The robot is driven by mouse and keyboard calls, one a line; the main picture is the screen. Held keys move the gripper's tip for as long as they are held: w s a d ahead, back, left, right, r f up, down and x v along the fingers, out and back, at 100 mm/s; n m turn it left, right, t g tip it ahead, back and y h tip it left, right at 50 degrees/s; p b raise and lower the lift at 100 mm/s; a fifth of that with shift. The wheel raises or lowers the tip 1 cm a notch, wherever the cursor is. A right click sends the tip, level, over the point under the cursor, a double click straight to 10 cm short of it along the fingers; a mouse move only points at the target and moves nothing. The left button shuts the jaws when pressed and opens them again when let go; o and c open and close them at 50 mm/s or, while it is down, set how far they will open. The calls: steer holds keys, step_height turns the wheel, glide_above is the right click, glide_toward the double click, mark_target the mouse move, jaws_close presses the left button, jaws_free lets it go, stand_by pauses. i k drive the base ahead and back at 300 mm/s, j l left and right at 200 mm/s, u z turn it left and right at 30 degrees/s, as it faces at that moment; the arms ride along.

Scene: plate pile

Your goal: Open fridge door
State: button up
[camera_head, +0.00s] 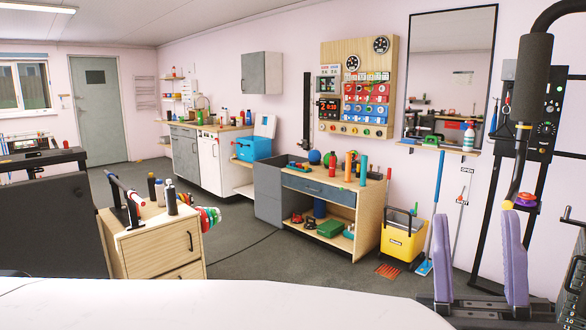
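No thing that I can name for sure as a fridge shows in the head view. A white-fronted unit (208,160) stands under the counter at the back, next to grey cabinets (184,151); I cannot tell whether it is a fridge. Its front looks shut. My gripper is not in view.
A wooden drawer cabinet (160,244) with bottles stands at the left front, beside a treadmill-like dark machine (50,225). A workbench (335,205) and yellow bucket (402,240) stand right of centre. Gym equipment (515,255) fills the right. Grey floor (235,235) is clear between.

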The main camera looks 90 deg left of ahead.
mark_target(210, 155)
steer(key=u, duration=3.3)
steer(key=i+l+z, duration=0.25)
steer(key=i, duration=0.8)
steer(key=i+z, duration=0.2)
steer(key=i, duration=0.85)
steer(key=i+j+z, duration=0.25)
steer(key=i, duration=0.8)
steer(key=i+z, duration=0.3)
steer(key=i, duration=0.95)
steer(key=i+u, duration=0.3)
steer(key=i, duration=0.25)
steer(key=i+l+u, duration=0.1)
steer(key=i+u, duration=0.2)
steer(key=i, duration=0.2)
